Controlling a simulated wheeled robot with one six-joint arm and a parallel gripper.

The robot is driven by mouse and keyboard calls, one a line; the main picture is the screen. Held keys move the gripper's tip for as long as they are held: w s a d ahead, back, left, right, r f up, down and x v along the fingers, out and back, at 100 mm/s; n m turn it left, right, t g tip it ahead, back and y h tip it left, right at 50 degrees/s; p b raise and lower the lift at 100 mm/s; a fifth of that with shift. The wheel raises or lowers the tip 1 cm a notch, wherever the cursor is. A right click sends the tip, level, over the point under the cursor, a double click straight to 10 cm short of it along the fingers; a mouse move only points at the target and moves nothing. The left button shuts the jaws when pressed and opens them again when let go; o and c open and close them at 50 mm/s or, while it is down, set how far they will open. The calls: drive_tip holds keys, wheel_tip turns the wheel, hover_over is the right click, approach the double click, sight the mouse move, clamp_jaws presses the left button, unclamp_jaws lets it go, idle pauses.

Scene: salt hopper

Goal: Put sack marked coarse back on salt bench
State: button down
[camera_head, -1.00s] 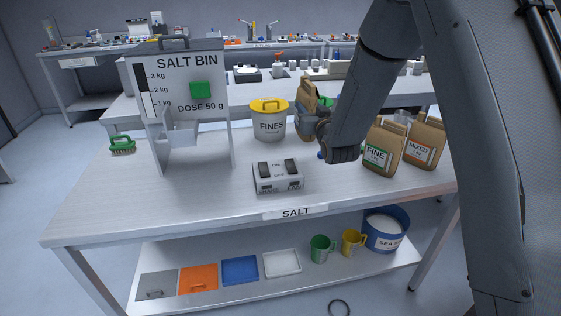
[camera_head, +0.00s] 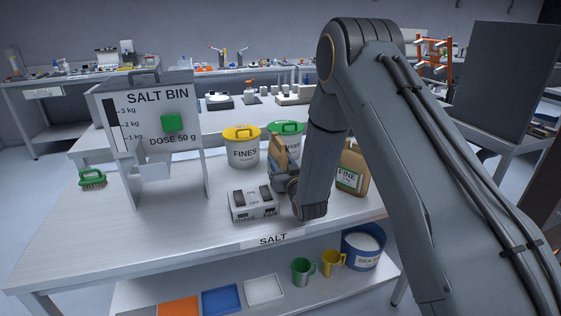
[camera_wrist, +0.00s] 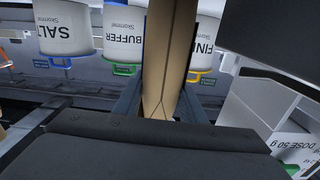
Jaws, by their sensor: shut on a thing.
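A brown paper sack (camera_head: 279,150) is held in my gripper (camera_head: 284,178) over the right part of the salt bench (camera_head: 80,225). In the wrist view the sack (camera_wrist: 168,60) stands between the two fingers (camera_wrist: 158,105), narrow side toward the camera. My gripper is shut on it. No marking shows on its visible sides, so I cannot read whether it says coarse. Its base is hidden behind my gripper and wrist, and I cannot tell whether it touches the bench. A sack marked FINE (camera_head: 352,170) stands just right of my arm.
The FINES bucket (camera_head: 243,150) stands behind left of the held sack, a green-lidded bucket (camera_head: 286,130) behind it. A switch box (camera_head: 253,204) is close in front left. The salt bin (camera_head: 150,100) and a green brush (camera_head: 92,179) stand farther left. Bare bench lies at front left.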

drive_tip(key=shift+f, duration=0.15)
drive_tip(key=c, duration=1.1)
unclamp_jaws()
